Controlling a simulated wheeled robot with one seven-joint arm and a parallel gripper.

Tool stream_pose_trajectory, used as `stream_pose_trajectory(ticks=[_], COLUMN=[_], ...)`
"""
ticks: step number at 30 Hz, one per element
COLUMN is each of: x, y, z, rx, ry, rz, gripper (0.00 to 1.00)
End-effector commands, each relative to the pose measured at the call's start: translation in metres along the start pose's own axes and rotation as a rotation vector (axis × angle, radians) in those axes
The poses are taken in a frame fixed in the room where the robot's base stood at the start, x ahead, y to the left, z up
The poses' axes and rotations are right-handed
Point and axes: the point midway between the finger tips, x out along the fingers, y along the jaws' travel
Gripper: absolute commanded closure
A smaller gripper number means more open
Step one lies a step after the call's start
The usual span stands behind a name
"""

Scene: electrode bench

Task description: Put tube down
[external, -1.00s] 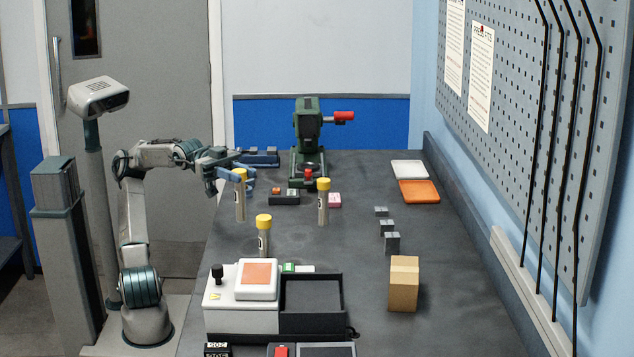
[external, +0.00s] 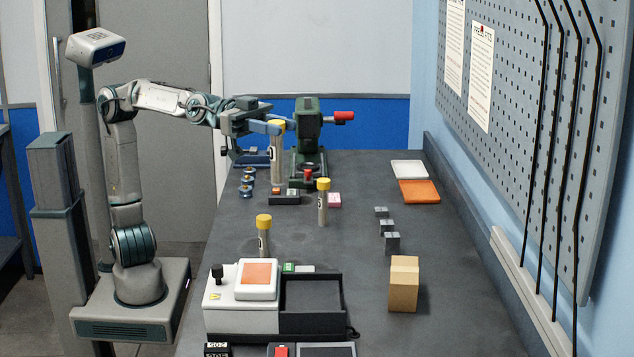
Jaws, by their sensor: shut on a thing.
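The tube is upright, near the far end of the bench, left of the green press (external: 308,140). Its lower end appears close behind the small dark block; I cannot tell whether it touches the bench. A second yellow-capped tube (external: 323,204) stands upright right of the middle. A third yellow-capped tube (external: 264,238) stands nearer, behind the white device.
A white device (external: 240,300) with an orange top and a dark open tray (external: 312,300) fill the near left. A tan box (external: 404,284) and several grey blocks (external: 388,226) stand to the right. Blue round parts (external: 247,180) lie at the left edge.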

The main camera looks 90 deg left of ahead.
Motion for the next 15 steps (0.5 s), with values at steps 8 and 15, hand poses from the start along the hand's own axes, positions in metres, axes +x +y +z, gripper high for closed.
stream_pose_trajectory(ticks=[8, 15], x=[0.037, 0.058], y=[0.005, 0.010], z=[-0.015, -0.020], rx=[0.001, -0.001], ry=[-0.001, 0.000], rz=[-0.065, -0.103], gripper=[1.00, 1.00])
